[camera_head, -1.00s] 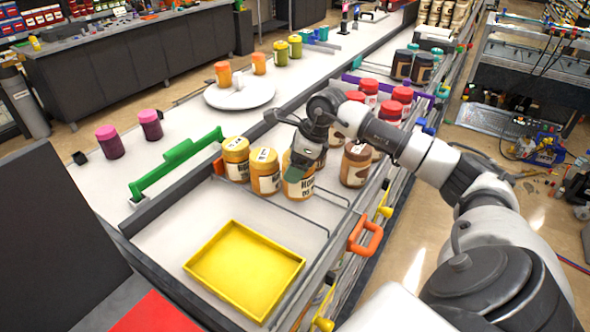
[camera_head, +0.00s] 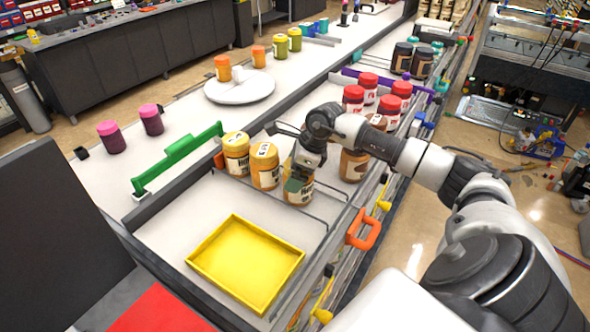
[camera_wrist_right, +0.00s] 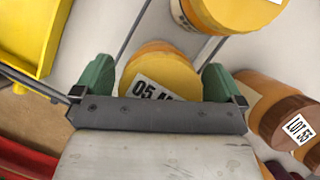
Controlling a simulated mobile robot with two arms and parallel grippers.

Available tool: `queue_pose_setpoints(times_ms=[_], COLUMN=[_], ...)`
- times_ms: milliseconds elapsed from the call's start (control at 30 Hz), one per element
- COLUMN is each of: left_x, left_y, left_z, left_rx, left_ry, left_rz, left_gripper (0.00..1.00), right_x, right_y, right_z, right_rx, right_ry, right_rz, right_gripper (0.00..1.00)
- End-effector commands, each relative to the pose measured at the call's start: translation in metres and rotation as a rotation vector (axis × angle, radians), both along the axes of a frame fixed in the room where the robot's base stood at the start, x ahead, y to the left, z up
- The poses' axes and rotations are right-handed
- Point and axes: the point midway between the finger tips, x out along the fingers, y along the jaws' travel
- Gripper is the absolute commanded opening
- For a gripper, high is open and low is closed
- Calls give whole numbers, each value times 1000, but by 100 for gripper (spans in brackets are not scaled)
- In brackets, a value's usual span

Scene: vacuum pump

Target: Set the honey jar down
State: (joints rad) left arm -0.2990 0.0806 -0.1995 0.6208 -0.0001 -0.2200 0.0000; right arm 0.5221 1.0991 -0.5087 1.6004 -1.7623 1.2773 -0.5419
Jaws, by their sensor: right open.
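The honey jar (camera_head: 301,198), with a golden body and a label, stands upright on the white counter in the head view, in front of the other jars. Its yellow-orange lid (camera_wrist_right: 170,72) with a printed label shows in the right wrist view. My right gripper (camera_head: 297,184) is over the jar's top, with its green fingers on either side of the lid. In the right wrist view my right gripper (camera_wrist_right: 160,84) is open around the jar; whether a finger touches it I cannot tell. My left gripper is not in view.
Two yellow-lidded jars (camera_head: 236,155) stand close left of the honey jar, and a brown jar (camera_head: 353,166) close right. Red-lidded jars (camera_head: 389,108) stand behind. An empty yellow tray (camera_head: 246,262) lies in front. Thin dividers and a green handle (camera_head: 178,157) edge the area.

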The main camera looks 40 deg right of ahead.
Motion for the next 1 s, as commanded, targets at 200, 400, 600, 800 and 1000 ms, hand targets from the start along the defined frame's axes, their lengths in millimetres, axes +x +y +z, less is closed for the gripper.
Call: queue_pose_setpoints(times_ms=[200, 400, 600, 800, 1000], left_x=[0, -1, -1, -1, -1], left_y=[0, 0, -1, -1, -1], left_z=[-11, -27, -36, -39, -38], left_rx=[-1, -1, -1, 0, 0], left_ry=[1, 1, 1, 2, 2], left_rz=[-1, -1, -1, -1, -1], left_gripper=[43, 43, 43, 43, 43], right_x=[-6, -19, -30, -35, -35], right_y=[-8, -20, -30, -34, -34], right_z=[20, 59, 94, 109, 111], right_rx=[-4, -4, -1, 0, 1], right_ry=[-3, -5, -4, 0, 1], right_rz=[-1, -2, -2, 0, 0], right_gripper=[100, 100, 100, 100, 100])
